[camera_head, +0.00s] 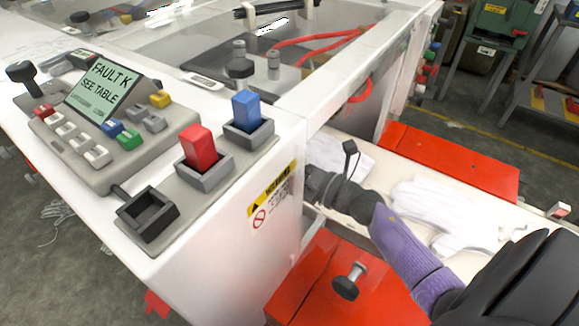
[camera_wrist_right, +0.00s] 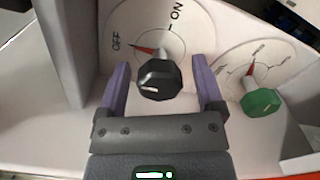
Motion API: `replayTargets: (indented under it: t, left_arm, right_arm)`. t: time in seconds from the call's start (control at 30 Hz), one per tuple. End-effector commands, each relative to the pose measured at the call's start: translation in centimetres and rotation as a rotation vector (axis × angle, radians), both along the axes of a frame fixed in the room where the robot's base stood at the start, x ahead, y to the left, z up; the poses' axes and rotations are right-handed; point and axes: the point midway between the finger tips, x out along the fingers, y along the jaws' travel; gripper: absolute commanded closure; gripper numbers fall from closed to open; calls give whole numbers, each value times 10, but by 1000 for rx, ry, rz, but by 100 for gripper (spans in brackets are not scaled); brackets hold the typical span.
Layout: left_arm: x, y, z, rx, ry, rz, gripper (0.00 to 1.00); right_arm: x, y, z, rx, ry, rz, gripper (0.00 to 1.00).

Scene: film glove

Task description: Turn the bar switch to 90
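No part is clearly labelled as the bar switch. In the right wrist view a black knob (camera_wrist_right: 158,78) with a white mark stands on a round white dial (camera_wrist_right: 187,28) marked OFF and ON; a red pointer is on the OFF side. To its right, a green knob (camera_wrist_right: 260,101) sits on a second scaled dial (camera_wrist_right: 226,68), whose numbers are too small to read. My right gripper (camera_wrist_right: 160,84) is open, one purple finger on each side of the black knob; contact is unclear. In the head view my right gripper (camera_head: 322,186) is at the cabinet's side, fingertips hidden. My left gripper is out of view.
The white cabinet (camera_head: 225,270) carries a red switch (camera_head: 198,147), a blue switch (camera_head: 246,110) and a button panel with a screen (camera_head: 100,88). White gloves (camera_head: 440,205) lie on the shelf by my right arm. A red box (camera_head: 330,275) stands below.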

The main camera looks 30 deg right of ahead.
Motion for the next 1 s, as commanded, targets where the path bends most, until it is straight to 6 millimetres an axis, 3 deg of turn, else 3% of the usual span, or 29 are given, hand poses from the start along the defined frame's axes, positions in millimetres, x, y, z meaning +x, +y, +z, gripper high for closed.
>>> replayTargets:
  t: [0.03, 0.3, 0.4, 0.73, 1.0]
  left_arm:
    - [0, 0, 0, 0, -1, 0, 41]
    - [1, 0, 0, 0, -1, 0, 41]
    - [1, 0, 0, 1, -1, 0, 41]
    - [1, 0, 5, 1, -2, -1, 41]
    - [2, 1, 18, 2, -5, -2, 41]
  right_arm:
    - [0, 0, 0, 0, 0, 0, 27]
    - [0, 0, 0, 0, 0, 0, 84]
    - [0, 0, 0, 0, 0, 0, 100]
    - [0, 0, 1, 55, 23, 0, 100]
    - [0, 0, 3, 239, 100, -1, 100]
